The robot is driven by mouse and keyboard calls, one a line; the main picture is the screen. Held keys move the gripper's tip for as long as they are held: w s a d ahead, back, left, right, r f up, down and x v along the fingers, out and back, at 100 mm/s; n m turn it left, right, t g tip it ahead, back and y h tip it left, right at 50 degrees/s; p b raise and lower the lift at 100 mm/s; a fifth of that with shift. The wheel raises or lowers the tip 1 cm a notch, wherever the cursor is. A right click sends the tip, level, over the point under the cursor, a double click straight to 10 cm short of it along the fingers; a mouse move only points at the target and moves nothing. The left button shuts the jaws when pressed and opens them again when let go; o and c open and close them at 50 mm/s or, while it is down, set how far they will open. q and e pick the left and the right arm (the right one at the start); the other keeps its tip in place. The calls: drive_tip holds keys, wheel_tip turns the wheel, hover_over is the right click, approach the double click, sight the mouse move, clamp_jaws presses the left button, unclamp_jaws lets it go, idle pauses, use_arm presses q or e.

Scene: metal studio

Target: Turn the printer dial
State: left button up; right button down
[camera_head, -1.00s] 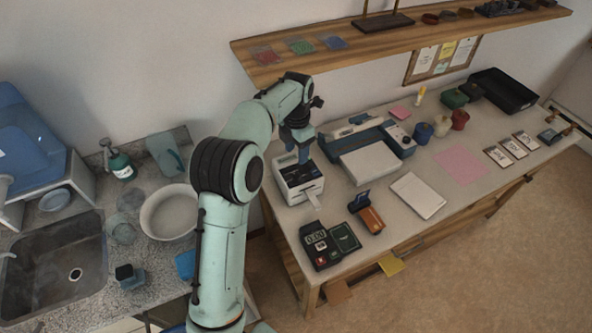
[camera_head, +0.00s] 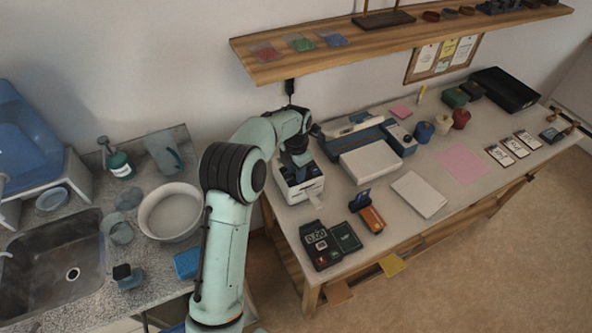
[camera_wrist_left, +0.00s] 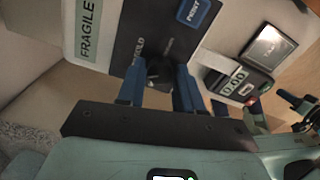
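The printer (camera_head: 291,195) is a white box at the left end of the workbench. In the left wrist view its dark top panel (camera_wrist_left: 127,40) shows, with a blue button marked RESET and a round black dial (camera_wrist_left: 158,72). My left gripper (camera_head: 298,160) is over the printer, pointing down. Its two blue fingers (camera_wrist_left: 160,82) are apart, one on each side of the dial and very close to it. I see no clear squeeze on the dial. The head view hides the dial behind the gripper.
A wooden shelf (camera_head: 385,43) overhangs the bench behind my arm. A calculator-like device (camera_head: 318,244) and an orange stapler-like item (camera_head: 371,218) lie in front of the printer. A larger blue-and-white machine (camera_head: 370,160) stands to its right. A sink counter (camera_head: 85,295) lies left.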

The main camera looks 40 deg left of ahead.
use_arm(q)
clamp_jaws()
drive_tip(key=shift+m, duration=0.4)
use_arm(e)
drive_tip(key=shift+w+r, duration=0.1)
drive_tip(key=shift+r, duration=0.05)
use_arm(q)
drive_tip(key=m+p, duration=0.1)
drive_tip(key=m, duration=0.3)
drive_tip(key=shift+m, duration=0.3)
drive_tip(key=m+p, duration=0.1)
drive_tip(key=m, duration=1.1)
drive_tip(key=shift+m, duration=0.3)
drive_tip(key=m, duration=0.5)
drive_tip(key=shift+m+p, duration=0.35)
drive_tip(key=shift+m, duration=0.05)
use_arm(e)
drive_tip(key=shift+t, duration=0.3)
drive_tip(key=w+r, duration=0.1)
drive_tip(key=w, duration=0.1)
drive_tip(key=w+r, duration=0.1)
drive_tip(key=r, duration=0.1)
drive_tip(key=shift+w+r, duration=0.2)
drive_tip(key=shift+w, duration=0.15)
